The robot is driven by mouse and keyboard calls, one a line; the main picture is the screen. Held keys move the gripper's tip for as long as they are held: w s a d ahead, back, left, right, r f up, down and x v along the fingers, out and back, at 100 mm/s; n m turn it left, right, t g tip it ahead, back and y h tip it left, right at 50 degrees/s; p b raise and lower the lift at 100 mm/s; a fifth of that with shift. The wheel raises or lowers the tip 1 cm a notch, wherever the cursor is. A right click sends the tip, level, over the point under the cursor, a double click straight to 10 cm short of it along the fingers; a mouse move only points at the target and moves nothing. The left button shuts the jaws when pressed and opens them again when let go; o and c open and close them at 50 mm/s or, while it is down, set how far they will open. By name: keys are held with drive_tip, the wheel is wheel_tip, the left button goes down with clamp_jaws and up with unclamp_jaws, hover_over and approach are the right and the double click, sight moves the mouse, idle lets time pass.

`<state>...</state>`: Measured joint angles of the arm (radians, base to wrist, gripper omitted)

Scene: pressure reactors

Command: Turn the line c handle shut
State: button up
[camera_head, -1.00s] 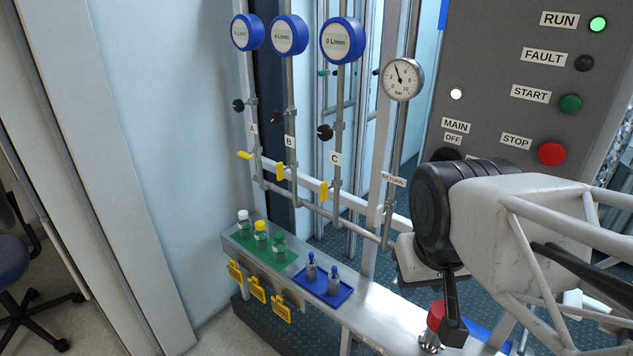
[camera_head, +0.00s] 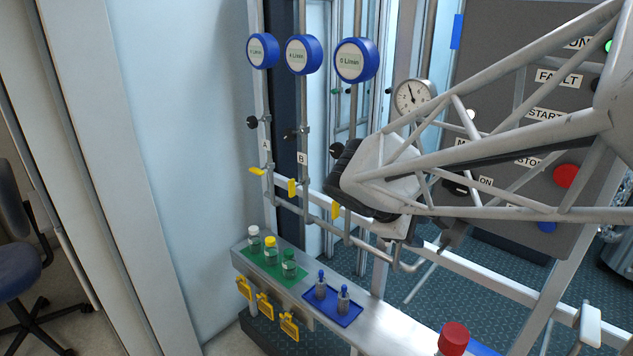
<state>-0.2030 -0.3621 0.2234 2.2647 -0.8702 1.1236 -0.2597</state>
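The line C handle (camera_head: 336,210) is yellow and hangs about upright on the pipe under the third blue meter (camera_head: 355,61), which reads 0 L/min. The C label is hidden behind my arm. The line B handle (camera_head: 291,187) is also about upright. The line A handle (camera_head: 256,171) lies roughly level. My wrist is right beside the line C handle, to its right, and covers part of its pipe. My gripper (camera_head: 452,235) is a dark shape below the wrist, partly hidden by my arm, apart from the handle. Its fingers cannot be made out.
A silver shelf (camera_head: 385,320) below holds a green mat with bottles, a blue tray (camera_head: 348,318) with two small vessels, and a red-capped item (camera_head: 453,338). Yellow tags (camera_head: 265,305) hang at its front. A control panel (camera_head: 490,75) and pressure gauge (camera_head: 412,97) stand behind my arm.

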drive_tip(key=w+a+f+n+t+h, duration=0.2)
drive_tip(key=w+a+f+n, duration=0.15)
drive_tip(key=w, duration=0.35)
drive_tip(key=w+a+f+n+t+h, duration=0.1)
drive_tip(key=w+a+f+n+h, duration=0.1)
drive_tip(key=w+n, duration=0.35)
drive_tip(key=n+t, duration=0.7)
drive_tip(key=n, duration=0.1)
approach(333, 209)
drive_tip(key=x, duration=0.3)
drive_tip(key=shift+w+d+f, duration=0.1)
drive_tip(key=shift+w+f, duration=0.1)
drive_tip(key=shift+w, duration=0.1)
drive_tip(key=shift+w+d, duration=0.1)
drive_tip(key=shift+x, duration=3.75)
drive_tip(key=shift+r, duration=0.15)
drive_tip(key=shift+c, duration=0.4)
clamp_jaws()
